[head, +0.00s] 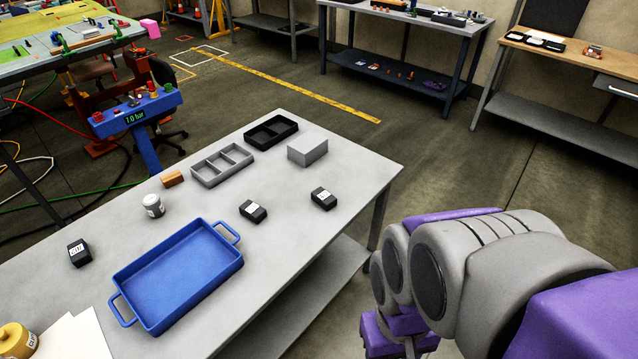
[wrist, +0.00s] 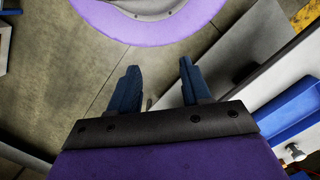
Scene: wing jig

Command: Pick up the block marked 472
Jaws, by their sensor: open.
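Three dark blocks with white labels lie apart on the grey table in the head view. One block (head: 79,253) is at the left of the blue tray, one block (head: 253,211) is just right of the tray, and one block (head: 323,198) is nearer the table's right edge. Their markings are too small to read, so I cannot tell which is 472. My gripper (wrist: 157,88) shows in the wrist view with two blue fingers apart and nothing between them. It is over the floor beside the table, away from the blocks. In the head view my arm is at the lower right.
Bare tabletop surrounds the two right blocks.

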